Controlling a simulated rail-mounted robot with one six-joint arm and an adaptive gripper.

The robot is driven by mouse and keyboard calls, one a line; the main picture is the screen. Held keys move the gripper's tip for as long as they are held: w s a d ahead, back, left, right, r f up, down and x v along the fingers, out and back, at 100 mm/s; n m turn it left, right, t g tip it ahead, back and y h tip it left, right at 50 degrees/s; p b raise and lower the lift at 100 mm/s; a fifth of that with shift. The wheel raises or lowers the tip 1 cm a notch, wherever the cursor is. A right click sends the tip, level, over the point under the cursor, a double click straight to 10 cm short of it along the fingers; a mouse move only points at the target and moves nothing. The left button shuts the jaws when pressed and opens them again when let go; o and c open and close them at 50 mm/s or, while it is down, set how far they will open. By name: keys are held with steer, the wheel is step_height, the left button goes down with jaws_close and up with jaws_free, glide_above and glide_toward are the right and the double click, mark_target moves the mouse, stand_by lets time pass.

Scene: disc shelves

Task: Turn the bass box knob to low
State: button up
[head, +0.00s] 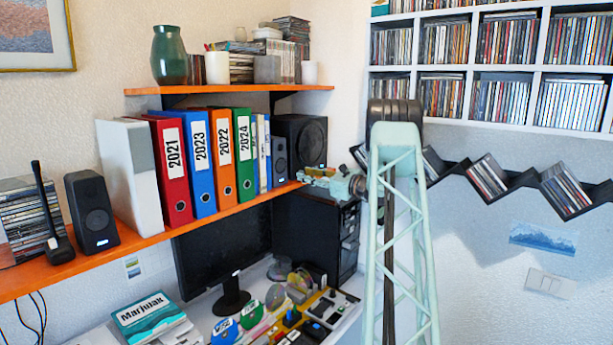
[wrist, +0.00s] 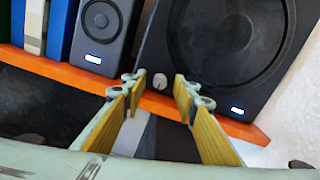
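The bass box (head: 302,140) is a black speaker at the right end of the orange shelf. In the wrist view the bass box (wrist: 230,50) fills the upper right, with a large round cone. Its knob (wrist: 160,83) is a small grey round knob low on its front, left of a lit white label. My gripper (wrist: 158,80) is open, with its two fingers apart and the knob appearing between the tips. I cannot tell whether the fingertips reach around the knob. In the head view my gripper (head: 325,180) is at the shelf's front edge, below the bass box.
A small black speaker (wrist: 102,35) stands left of the bass box. The orange shelf edge (wrist: 70,75) runs just below the fingers. Binders (head: 222,160) line the shelf further left. A black computer tower (head: 318,235) stands under the shelf, beside a monitor (head: 215,250).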

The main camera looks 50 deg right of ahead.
steer(key=shift+w, duration=0.15)
steer(key=shift+c, duration=0.8)
steer(key=c, duration=0.7)
steer(key=shift+n+b, duration=2)
steer(key=shift+b, duration=1.4)
steer(key=shift+n+b, duration=0.3)
steer(key=o, duration=0.9)
steer(key=shift+c, duration=0.2)
steer(key=shift+r+m+p, duration=0.15)
steer(key=shift+m+p, duration=2.15)
steer(key=shift+p, duration=1.55)
